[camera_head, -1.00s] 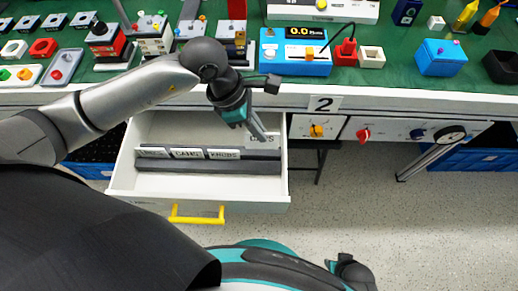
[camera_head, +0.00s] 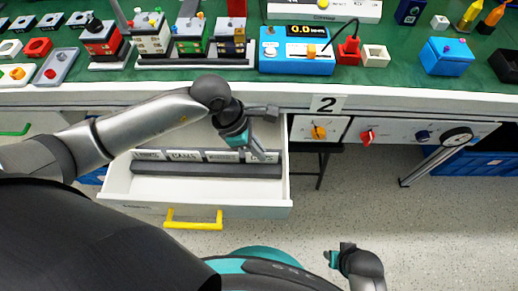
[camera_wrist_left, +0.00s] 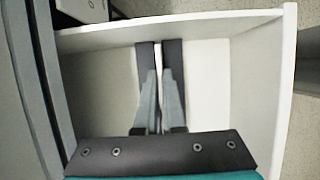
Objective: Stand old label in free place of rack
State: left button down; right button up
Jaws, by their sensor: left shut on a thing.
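The dark rack (camera_head: 190,170) lies across the open white drawer and holds three upright white labels, among them CAMS (camera_head: 185,155) and KNOBS (camera_head: 222,156). The old label (camera_head: 273,157) is at the rack's right end, in line with the others. My left gripper (camera_head: 259,156) is shut on it. In the left wrist view the fingers (camera_wrist_left: 160,105) pinch the thin label (camera_wrist_left: 158,58), seen edge-on between two dark rack strips. How deep its lower edge sits is hidden. My right gripper (camera_head: 337,256) is over the floor, away from the drawer; its jaws are unclear.
The drawer (camera_head: 150,206) has a yellow handle (camera_head: 193,222) and bare floor in front of the rack. The bench edge (camera_head: 400,101) runs above it. A panel with knobs (camera_head: 400,132) is to the right. Devices crowd the green bench top.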

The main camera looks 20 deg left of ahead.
pick_arm(q)
jog(key=shift+f, duration=0.1)
pick_arm(e)
jog(key=shift+w, duration=0.1)
pick_arm(q)
jog(key=c, duration=1.5)
grip_release()
jog(key=o, duration=0.5)
pick_arm(e)
jog(key=shift+r, duration=0.15)
pick_arm(q)
jog(key=shift+p+v, duration=1.9)
jog(key=shift+v, duration=4.25)
pick_arm(e)
jog(key=s+d+f, duration=0.4)
jog(key=f, duration=0.2)
jog(key=shift+s, duration=0.4)
